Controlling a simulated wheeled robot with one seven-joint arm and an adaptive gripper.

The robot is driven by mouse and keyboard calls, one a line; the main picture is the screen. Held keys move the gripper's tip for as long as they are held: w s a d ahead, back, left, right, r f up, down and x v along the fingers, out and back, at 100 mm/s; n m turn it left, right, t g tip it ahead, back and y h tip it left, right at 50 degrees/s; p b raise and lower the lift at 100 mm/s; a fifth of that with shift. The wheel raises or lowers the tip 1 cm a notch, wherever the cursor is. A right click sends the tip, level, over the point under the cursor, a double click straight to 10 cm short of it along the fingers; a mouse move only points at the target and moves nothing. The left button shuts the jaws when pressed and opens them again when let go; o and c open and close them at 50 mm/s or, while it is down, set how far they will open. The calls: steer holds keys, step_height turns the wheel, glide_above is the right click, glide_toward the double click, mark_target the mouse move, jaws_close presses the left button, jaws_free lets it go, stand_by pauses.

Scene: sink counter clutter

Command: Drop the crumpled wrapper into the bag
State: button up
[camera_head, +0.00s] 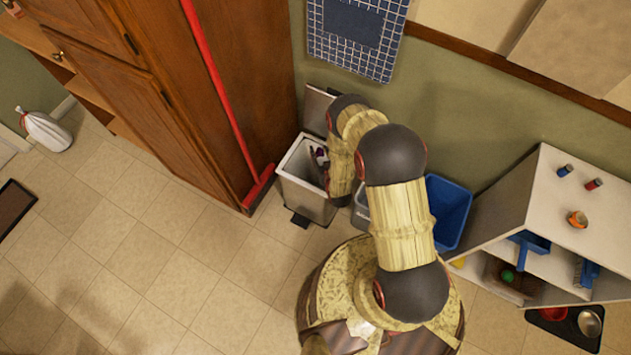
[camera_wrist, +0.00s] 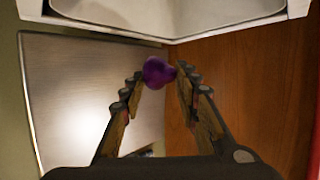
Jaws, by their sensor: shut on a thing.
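The crumpled wrapper is a small purple lump (camera_wrist: 156,72) between the fingertips in the wrist view. My gripper (camera_wrist: 160,78) is shut on it. In the head view my gripper (camera_head: 321,156) shows dark at the opening of a pale pedal bin (camera_head: 304,190), with a hint of purple at its tips. Whether it is above or inside the rim is hard to tell. The bin's lid (camera_head: 318,108) stands open against the wall. A white bag (camera_head: 46,130) with a gathered top sits on the floor at the far left; no other bag is clear.
A tall wooden cabinet (camera_head: 170,90) and a red-handled broom (camera_head: 222,95) stand left of the bin. A blue bin (camera_head: 450,205) and a white shelf unit (camera_head: 540,210) with small items stand at right. The tiled floor (camera_head: 140,235) at left is mostly clear.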

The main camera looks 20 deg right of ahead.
steer(key=shift+f+b, duration=1.9)
steer(key=shift+f, duration=1.05)
steer(key=o, duration=0.9)
steer(key=shift+s, duration=0.1)
steer(key=shift+s, duration=0.1)
glide_toward(320, 160)
step_height(320, 160, down, 2)
steer(key=shift+d+f, duration=0.1)
steer(key=shift+d, duration=0.05)
